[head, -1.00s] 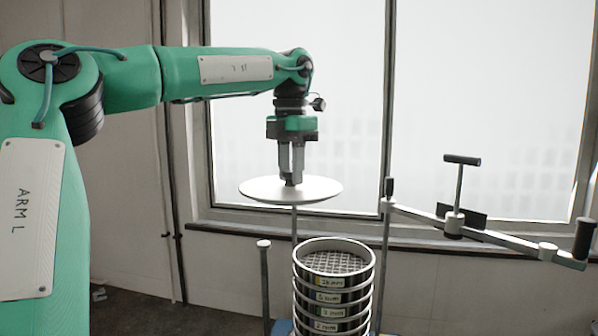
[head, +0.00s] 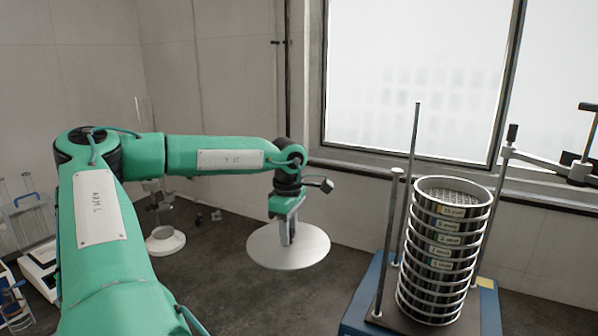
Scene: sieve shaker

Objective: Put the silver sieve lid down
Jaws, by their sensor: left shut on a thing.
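The silver sieve lid (head: 262,250) is a round, pale disc, held roughly level in the air left of the sieve stack. My left gripper (head: 288,238) points down and is shut on the lid's top at its middle, where the knob is mostly hidden by the fingers. The sieve stack (head: 440,250) stands on the blue shaker base (head: 490,310) at the right, with its top mesh uncovered. My right gripper is not in view.
Upright rods (head: 409,165) stand around the stack, and a clamp arm (head: 545,160) reaches out to the right. A white round-based stand (head: 165,240), a white device (head: 42,262) and a tube rack (head: 30,215) are at the left.

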